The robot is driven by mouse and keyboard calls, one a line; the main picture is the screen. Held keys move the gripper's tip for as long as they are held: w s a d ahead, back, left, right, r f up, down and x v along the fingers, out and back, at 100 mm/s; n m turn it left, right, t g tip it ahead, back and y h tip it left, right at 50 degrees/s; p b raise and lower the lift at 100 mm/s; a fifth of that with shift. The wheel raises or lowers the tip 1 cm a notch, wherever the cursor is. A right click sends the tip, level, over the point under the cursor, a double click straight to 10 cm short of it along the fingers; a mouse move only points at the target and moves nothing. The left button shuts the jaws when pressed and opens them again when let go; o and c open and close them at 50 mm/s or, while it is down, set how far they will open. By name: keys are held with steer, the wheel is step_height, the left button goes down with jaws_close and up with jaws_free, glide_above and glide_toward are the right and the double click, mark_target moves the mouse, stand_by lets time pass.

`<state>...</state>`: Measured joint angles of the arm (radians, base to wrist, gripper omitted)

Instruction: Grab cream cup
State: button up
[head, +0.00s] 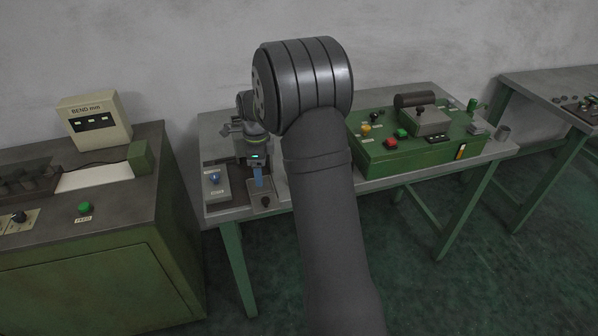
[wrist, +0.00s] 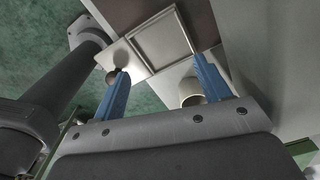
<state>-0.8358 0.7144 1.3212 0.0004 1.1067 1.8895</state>
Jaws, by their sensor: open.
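The cream cup (wrist: 190,93) shows in the wrist view, beside the inner side of the right blue finger and partly cut off by my gripper body. I cannot make it out in the head view, where my arm covers part of the table. My gripper (wrist: 161,65) has its two blue fingers spread wide with nothing held between them. In the head view my gripper (head: 258,180) hangs over the left end of the grey worktable, pointing down. I cannot tell whether the right finger touches the cup.
A shallow square tray (wrist: 160,40) lies beyond the fingertips. A dark round knob (wrist: 112,77) is close to the left finger. The worktable (head: 222,214) also carries a blue-button box (head: 215,188) and a green control box (head: 375,160). A green machine (head: 90,265) stands left.

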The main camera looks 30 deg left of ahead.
steer(key=w+d+r+n, duration=0.3)
steer(key=r+n, duration=0.3)
steer(key=n, duration=0.8)
steer(key=w+d+r+n, duration=0.35)
steer(key=r+n, duration=0.25)
steer(key=n, duration=0.9)
steer(key=f, duration=1.1)
steer(key=shift+w+a+f, duration=0.25)
steer(key=shift+a+f, duration=0.05)
steer(key=shift+f, duration=0.1)
steer(key=shift+w+d+f, duration=0.15)
steer(key=shift+w+f, duration=0.05)
steer(key=shift+f, duration=1.15)
steer(key=shift+w+d+f, duration=0.1)
steer(key=shift+w+f, duration=0.1)
steer(key=shift+f, duration=1.1)
steer(key=c, duration=1.1)
steer(key=shift+r, duration=0.1)
